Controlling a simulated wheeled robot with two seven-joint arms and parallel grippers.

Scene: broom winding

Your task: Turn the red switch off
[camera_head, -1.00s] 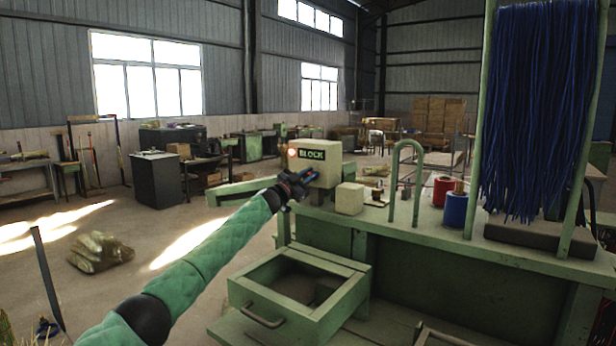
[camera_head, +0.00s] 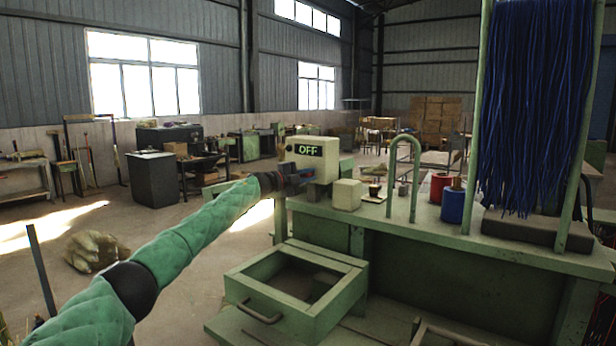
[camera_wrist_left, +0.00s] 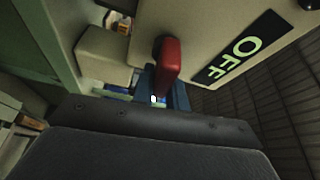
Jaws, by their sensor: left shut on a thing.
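The cream switch box (camera_head: 324,153) stands at the left end of the green workbench, and its display (camera_head: 309,150) reads OFF. My left gripper (camera_head: 306,174) is at the lower front of the box. In the left wrist view the red switch handle (camera_wrist_left: 168,62) sticks out from the box face beside the OFF display (camera_wrist_left: 242,47). The gripper's fingers (camera_wrist_left: 160,92) are shut on the handle; its lower end is partly hidden by them. In the head view the handle is hidden behind the gripper. My right gripper is not in view.
A small cream block (camera_head: 347,195) sits beside the box on the workbench (camera_head: 420,218). A green hoop (camera_head: 404,150), red spool (camera_head: 440,187) and blue spool (camera_head: 454,205) stand to its right. An open drawer (camera_head: 262,305) juts out below my left arm.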

